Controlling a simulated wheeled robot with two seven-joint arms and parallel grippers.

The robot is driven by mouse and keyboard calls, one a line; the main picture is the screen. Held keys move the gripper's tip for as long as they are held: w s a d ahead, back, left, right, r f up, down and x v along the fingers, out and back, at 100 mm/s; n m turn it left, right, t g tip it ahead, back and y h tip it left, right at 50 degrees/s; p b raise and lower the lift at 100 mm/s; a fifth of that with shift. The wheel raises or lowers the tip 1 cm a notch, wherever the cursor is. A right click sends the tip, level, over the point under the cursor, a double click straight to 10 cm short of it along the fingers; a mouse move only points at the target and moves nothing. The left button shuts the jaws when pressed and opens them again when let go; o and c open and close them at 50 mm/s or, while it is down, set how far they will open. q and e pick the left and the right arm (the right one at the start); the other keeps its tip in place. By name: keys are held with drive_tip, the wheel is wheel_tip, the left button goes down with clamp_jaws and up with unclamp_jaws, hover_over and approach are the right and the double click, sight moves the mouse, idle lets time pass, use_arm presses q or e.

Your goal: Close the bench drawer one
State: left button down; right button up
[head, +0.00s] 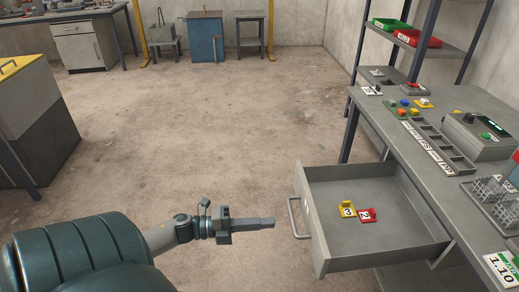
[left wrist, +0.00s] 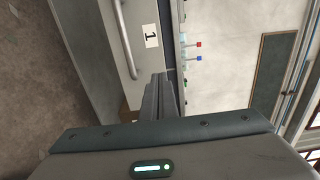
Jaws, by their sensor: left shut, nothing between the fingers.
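The bench drawer (head: 400,236) stands pulled out from the bench (head: 448,128), its inside open to view. A yellow tag marked 3 (head: 346,210) and a red tag marked 2 (head: 368,215) lie inside it. Its bar handle (head: 294,218) is on the left front face. My left gripper (head: 272,222) is shut and empty, to the left of the handle with its tips pointing at it; I cannot tell whether they touch. In the left wrist view the drawer front (left wrist: 108,45) carries a label 1 (left wrist: 151,36), with the handle (left wrist: 124,40) beside it. My right gripper is not in view.
The bench top holds a grey control box (head: 478,135), a wire rack (head: 490,195) and a compartment tray (head: 440,145). A shelf with green and red bins (head: 415,38) stands behind. The floor left of the drawer is clear.

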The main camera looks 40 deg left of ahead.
use_arm(q)
drive_tip(key=p, duration=0.2)
approach(312, 219)
drive_tip(key=x, duration=0.5)
drive_tip(key=shift+w, duration=0.15)
drive_tip(key=shift+w+d+f, duration=0.15)
drive_tip(key=shift+w+d, duration=0.3)
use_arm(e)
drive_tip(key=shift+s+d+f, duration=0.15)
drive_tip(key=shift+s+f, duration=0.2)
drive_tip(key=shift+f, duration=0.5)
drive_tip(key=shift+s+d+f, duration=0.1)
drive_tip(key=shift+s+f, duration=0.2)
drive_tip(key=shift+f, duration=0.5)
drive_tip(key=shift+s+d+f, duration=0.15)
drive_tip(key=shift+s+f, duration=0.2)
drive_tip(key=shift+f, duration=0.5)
